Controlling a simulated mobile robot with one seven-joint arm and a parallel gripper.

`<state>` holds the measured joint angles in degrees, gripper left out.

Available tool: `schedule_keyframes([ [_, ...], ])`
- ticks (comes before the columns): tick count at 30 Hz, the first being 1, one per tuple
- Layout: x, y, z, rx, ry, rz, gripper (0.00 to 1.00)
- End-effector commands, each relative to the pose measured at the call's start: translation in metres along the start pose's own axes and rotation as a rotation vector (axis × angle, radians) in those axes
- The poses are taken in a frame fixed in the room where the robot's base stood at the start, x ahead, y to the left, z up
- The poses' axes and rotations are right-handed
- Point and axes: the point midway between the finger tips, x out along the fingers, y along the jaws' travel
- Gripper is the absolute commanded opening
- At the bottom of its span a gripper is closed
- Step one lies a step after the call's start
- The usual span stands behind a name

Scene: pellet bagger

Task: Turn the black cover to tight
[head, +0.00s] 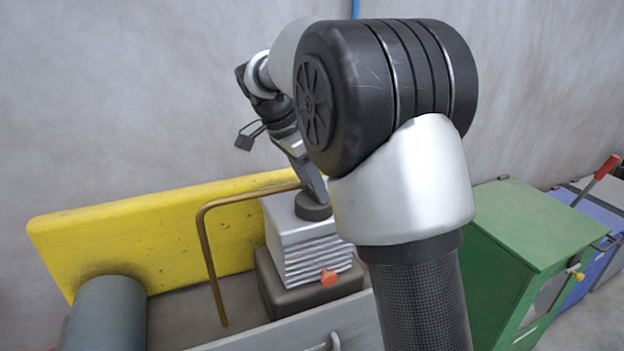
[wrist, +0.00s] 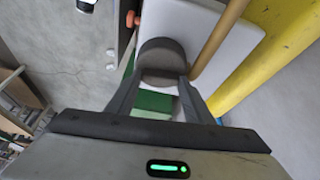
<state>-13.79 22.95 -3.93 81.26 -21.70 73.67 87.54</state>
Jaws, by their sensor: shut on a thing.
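The black cover (head: 313,207) is a short, dark round cap on top of a silver finned block (head: 300,238). In the wrist view the cover (wrist: 162,56) lies between the two finger ends, with a pale flat surface (wrist: 205,22) behind it. My gripper (head: 316,188) reaches down to the cover from above, its fingers slanted. In the wrist view my gripper (wrist: 161,78) is shut on the cover, one finger on each side. How tight the cover sits cannot be told. My arm hides part of the block's right side in the head view.
A bent brass pipe (head: 212,255) runs close left of the block, before a yellow panel (head: 130,228). An orange knob (head: 328,278) is low on the block's front. A grey cylinder (head: 108,312) stands at left. A green cabinet (head: 520,225) stands at right.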

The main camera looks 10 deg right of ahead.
Motion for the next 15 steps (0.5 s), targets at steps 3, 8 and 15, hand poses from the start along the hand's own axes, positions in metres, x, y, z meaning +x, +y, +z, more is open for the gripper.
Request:
schedule_keyframes([
  [3, -0.0021, -0.0013, -0.0009, 0.054, 0.001, 0.020, 0.24],
  [8, -0.0017, -0.0019, -0.0003, 0.102, -0.001, 0.039, 0.24],
  [15, -0.0010, -0.0016, -0.0006, 0.131, -0.001, 0.051, 0.24],
])
